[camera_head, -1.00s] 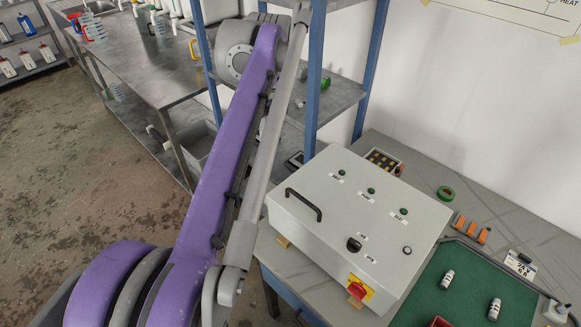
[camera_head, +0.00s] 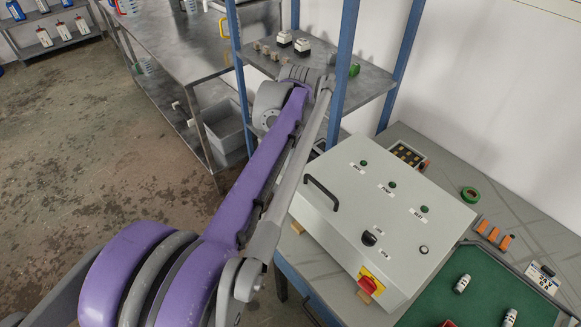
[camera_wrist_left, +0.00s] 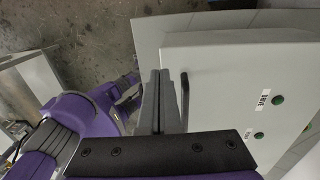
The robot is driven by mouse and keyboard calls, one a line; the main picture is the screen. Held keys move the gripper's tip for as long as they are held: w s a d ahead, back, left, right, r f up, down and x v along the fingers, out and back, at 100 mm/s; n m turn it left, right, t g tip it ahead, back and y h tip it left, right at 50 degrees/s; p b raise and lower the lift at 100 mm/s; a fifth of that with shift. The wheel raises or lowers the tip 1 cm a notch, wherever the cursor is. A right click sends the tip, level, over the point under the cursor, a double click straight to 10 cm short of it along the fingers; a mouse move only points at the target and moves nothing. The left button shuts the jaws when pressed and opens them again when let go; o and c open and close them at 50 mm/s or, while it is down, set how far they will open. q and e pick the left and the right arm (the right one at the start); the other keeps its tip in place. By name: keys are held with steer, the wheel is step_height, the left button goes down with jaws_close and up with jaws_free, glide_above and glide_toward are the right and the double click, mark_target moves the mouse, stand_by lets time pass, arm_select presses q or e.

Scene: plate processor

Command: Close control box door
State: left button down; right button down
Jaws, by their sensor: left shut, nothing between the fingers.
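The control box (camera_head: 345,222) is a light grey case on the table. The door looks flush with the case, with no clear gap visible. In the left wrist view, the door (camera_wrist_left: 225,80) fills the right side. My left gripper (camera_wrist_left: 161,74) is shut and empty, just left of the handle (camera_wrist_left: 185,98); I cannot tell whether they touch. My left arm hides this gripper in the head view. My right gripper is not in view.
A blue-posted shelf (camera_head: 372,90) stands behind the box, close to my left arm's elbow. The floor at left is open.

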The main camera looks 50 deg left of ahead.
arm_select(q)
steer(key=shift+f, duration=0.4)
